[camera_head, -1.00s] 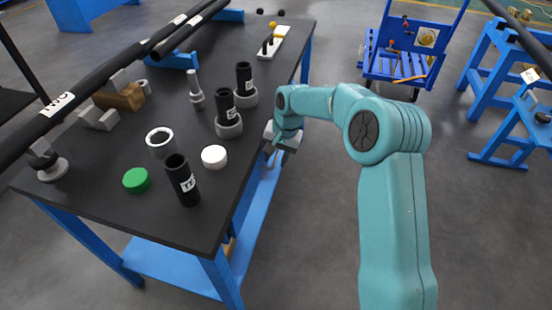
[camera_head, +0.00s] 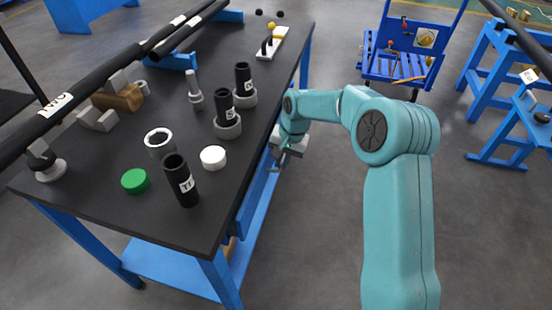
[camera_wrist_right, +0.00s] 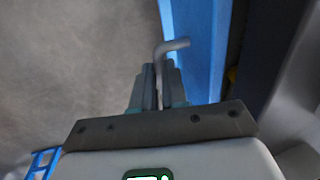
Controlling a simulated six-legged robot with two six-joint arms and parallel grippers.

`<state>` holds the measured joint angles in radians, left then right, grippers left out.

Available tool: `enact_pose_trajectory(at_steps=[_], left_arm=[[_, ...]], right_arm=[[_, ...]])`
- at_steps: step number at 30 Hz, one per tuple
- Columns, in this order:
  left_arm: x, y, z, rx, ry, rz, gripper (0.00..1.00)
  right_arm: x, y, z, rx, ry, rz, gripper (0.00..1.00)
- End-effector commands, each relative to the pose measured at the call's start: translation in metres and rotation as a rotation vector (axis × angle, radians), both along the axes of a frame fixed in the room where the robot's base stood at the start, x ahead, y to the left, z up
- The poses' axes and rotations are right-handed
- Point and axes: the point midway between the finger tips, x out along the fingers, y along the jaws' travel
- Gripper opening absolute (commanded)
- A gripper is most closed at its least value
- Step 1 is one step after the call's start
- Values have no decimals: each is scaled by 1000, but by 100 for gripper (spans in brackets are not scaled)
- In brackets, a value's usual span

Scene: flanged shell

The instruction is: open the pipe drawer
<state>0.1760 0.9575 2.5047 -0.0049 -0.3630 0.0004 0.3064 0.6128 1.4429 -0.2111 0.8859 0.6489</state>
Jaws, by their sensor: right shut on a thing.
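My right gripper (camera_wrist_right: 160,84) is shut on a grey bent handle (camera_wrist_right: 174,46), whose hooked end sticks out past the fingers in the wrist view. A blue panel (camera_wrist_right: 205,45) lies right behind the handle; I cannot tell whether it is the drawer front. In the head view my right gripper (camera_head: 277,161) is small, low beside the right edge of the black-topped table (camera_head: 225,195). The pipe drawer itself is not clearly visible, and I cannot tell how far out it is. My left gripper is not in view.
On the table stand black pipes, one (camera_head: 181,181) near the front corner, a green cap (camera_head: 135,180), a white cap (camera_head: 213,157) and grey fittings. A blue cart (camera_head: 400,65) and blue stands are at the upper right.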

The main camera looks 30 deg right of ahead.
Motion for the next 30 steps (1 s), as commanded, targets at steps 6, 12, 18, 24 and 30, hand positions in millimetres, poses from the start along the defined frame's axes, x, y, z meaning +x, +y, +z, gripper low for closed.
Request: enact_pose_trajectory(at_steps=[6,12,18,24,30], left_arm=[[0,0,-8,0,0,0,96],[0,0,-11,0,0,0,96],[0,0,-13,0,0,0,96],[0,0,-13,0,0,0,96],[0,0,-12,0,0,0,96]], right_arm=[[-39,-34,-1,-1,0,-8,0],[-81,-70,0,-2,0,-8,0],[-123,-106,1,-3,0,-8,0],[-157,-135,1,-1,0,-5,0],[-181,-155,1,-2,0,-4,0]])
